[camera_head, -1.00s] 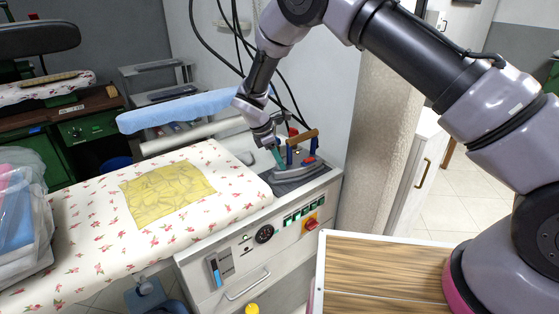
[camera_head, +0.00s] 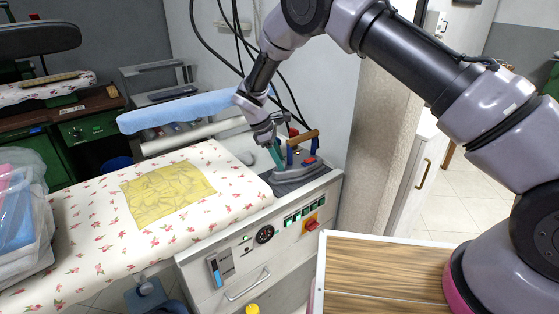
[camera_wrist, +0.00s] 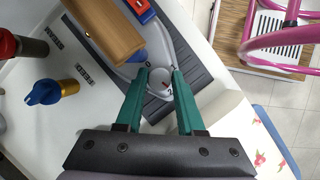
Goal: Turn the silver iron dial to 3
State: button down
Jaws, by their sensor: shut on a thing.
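The silver iron (camera_head: 297,172), with a brown wooden handle (camera_head: 302,138) on blue posts, rests on a dark ribbed pad (camera_head: 300,183) at the right end of the ironing board. In the wrist view its pale round dial (camera_wrist: 160,83) carries a short red mark. Small markings ring the dial, but I cannot read them surely. My gripper (camera_wrist: 161,74) has green fingers, one on each side of the dial, closed on it. In the head view my gripper (camera_head: 276,158) is beside the iron, and the dial is hidden.
The floral board (camera_head: 90,220) with a yellow cloth (camera_head: 168,192) lies left of the iron. A red knob (camera_wrist: 8,46) and a blue-topped brass valve (camera_wrist: 45,93) stand near the iron. A control panel (camera_head: 265,240) is below. Cables hang behind my gripper.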

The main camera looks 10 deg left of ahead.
jog(key=c, duration=0.5)
grip_release()
jog(key=v, duration=1.1)
jog(key=shift+s+f, duration=0.1)
